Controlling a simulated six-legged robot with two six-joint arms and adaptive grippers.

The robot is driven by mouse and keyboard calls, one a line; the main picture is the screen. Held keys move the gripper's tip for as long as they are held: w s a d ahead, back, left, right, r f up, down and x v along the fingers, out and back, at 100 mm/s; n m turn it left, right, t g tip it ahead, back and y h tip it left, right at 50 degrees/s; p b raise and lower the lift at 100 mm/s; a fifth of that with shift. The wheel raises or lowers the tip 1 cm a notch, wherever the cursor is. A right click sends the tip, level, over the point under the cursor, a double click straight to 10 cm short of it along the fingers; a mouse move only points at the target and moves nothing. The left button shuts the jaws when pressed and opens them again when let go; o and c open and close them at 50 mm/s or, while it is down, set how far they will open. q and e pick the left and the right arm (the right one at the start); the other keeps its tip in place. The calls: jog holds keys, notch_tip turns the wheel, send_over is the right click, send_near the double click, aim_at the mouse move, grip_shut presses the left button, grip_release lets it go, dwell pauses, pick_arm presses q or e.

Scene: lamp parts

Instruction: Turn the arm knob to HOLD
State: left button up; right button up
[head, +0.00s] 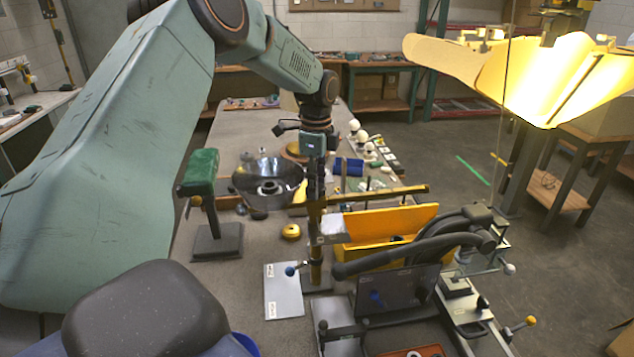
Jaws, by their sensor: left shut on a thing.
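My left arm comes down from above, and my left gripper (314,188) is at the upper part of an upright dark and brass post (316,268). Its fingers are shut at the joint where a thin brass arm (385,193) runs off to the right. The arm knob appears to be between the fingers, which hide it; its setting and any HOLD mark cannot be read. A white label (333,228) sits on the post just below. My right gripper is not in view.
A green-padded stand (199,172) and a dark round dish (268,180) are left. A lit yellow shade (545,80) hangs upper right. A pale plate (284,292) lies in front.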

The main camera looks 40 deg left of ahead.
pick_arm(q)
jog(key=shift+w+a+r, duration=0.1)
jog(key=shift+r, duration=0.05)
dwell(0.4)
jog(key=o, duration=1.1)
jog(key=shift+o, duration=0.2)
jog(key=shift+r, duration=0.25)
notch_tip(320, 180, up, 11)
jog(key=shift+r, duration=0.2)
jog(key=shift+s, duration=0.2)
jog(key=shift+c, duration=1.2)
jog(key=shift+f, duration=0.1)
jog(key=shift+c, duration=0.2)
